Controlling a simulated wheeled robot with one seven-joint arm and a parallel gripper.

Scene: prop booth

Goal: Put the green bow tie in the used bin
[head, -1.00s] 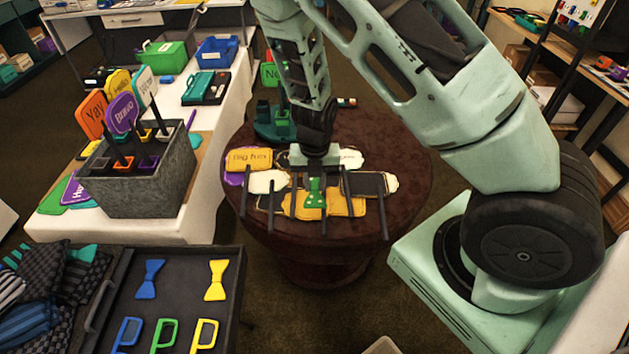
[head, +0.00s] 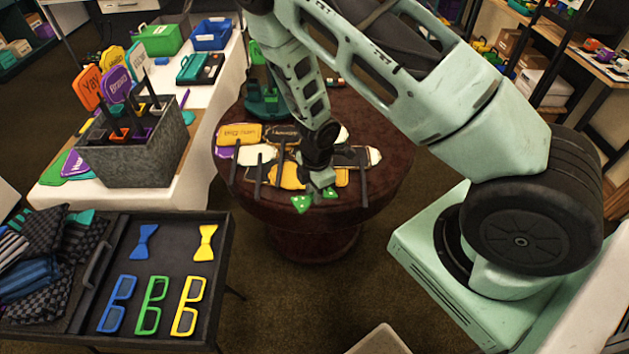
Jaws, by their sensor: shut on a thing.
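The green bow tie (head: 301,204) has white dots and hangs at the end of my arm, near the front edge of the round table. My gripper (head: 317,193) is shut on its middle, and a green end shows on each side. The gripper's pale body and my arm hide part of the tie and the signs behind it. I cannot tell whether the tie touches the table. I see no readable label for a used bin. A green bin (head: 158,40) and a blue bin (head: 212,34) stand on the white-covered table at the back left.
The round brown table (head: 385,185) holds several signs and dark sticks. A black tray (head: 178,262) at the lower left holds blue and yellow bow ties and several glasses. A grey box (head: 140,160) of signs stands behind it. Open floor (head: 290,310) lies in front of the round table.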

